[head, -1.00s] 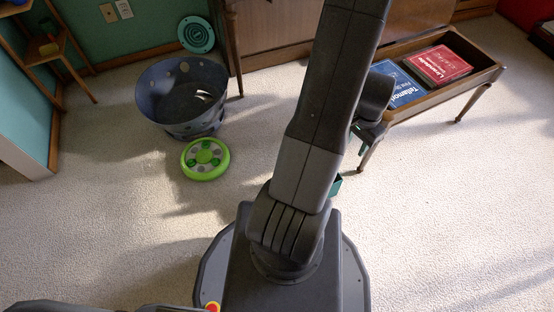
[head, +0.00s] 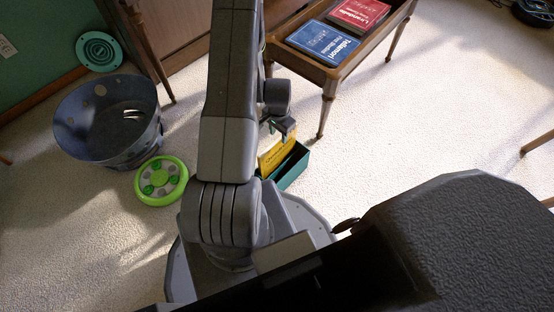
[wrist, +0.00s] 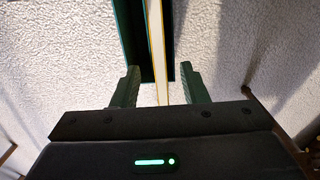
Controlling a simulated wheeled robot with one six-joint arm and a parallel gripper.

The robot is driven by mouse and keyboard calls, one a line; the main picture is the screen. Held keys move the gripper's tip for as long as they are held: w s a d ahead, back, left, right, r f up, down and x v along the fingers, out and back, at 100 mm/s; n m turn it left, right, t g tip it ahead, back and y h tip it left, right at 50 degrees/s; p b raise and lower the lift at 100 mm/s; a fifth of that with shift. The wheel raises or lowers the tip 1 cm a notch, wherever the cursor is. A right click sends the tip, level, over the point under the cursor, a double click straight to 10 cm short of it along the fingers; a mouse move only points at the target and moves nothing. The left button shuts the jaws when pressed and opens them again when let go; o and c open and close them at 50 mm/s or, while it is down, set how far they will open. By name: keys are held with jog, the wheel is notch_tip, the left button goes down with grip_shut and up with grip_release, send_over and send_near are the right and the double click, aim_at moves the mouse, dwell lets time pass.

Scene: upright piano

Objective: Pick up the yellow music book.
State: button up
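The yellow music book (head: 275,154) stands upright, slightly tilted, in a narrow dark green box (head: 294,168) on the carpet, with its upper part above the rim. My gripper (head: 284,130) is just above the book, partly hidden by my arm in the head view. In the wrist view my gripper (wrist: 158,88) is open. The book's pale, yellow-edged side (wrist: 157,45) runs between the two fingers, with a gap on each side. The green box (wrist: 126,45) lies beneath it.
A wooden bench (head: 327,79) holds a blue book (head: 323,42) and a red book (head: 357,14) behind the box. A grey-blue bin (head: 105,125) and a lime-green disc (head: 161,181) are to the left. Carpet on the right is mostly clear.

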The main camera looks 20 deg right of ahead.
aim_at(278, 140)
notch_tip(278, 140, down, 6)
jog(key=b, duration=0.2)
jog(key=shift+s+a+r+b, duration=0.1)
jog(key=shift+a+b, duration=0.05)
jog(key=shift+b, duration=0.2)
jog(key=shift+r, duration=0.1)
grip_shut()
